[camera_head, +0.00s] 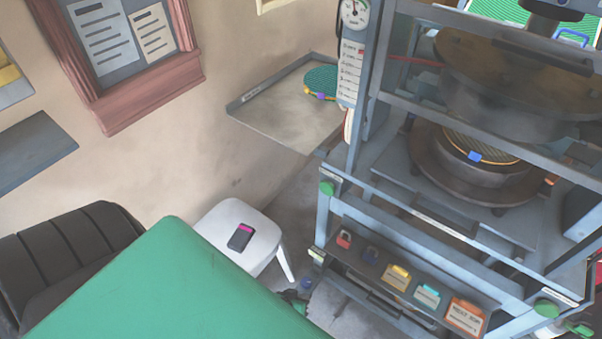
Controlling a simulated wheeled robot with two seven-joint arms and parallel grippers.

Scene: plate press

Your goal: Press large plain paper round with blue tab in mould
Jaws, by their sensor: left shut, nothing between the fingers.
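A round with a blue tab (474,156) lies in the lower mould (455,172) of the press. Its visible face looks golden and striped, and the tab hangs over the front rim. The upper platen (500,100) is above it, with a gap between. My left gripper (296,299) shows small and dark at the bottom, partly hidden by the green surface. It is shut and empty, below and left of the press, well away from the mould. My right gripper is not visible.
A grey tray (275,115) at the press's left holds a green ribbed round (321,80). Green buttons (327,188) (547,309) sit on the press's front corners. Coloured tags (397,277) line a low shelf. A white stool (230,228) bears a phone (240,237).

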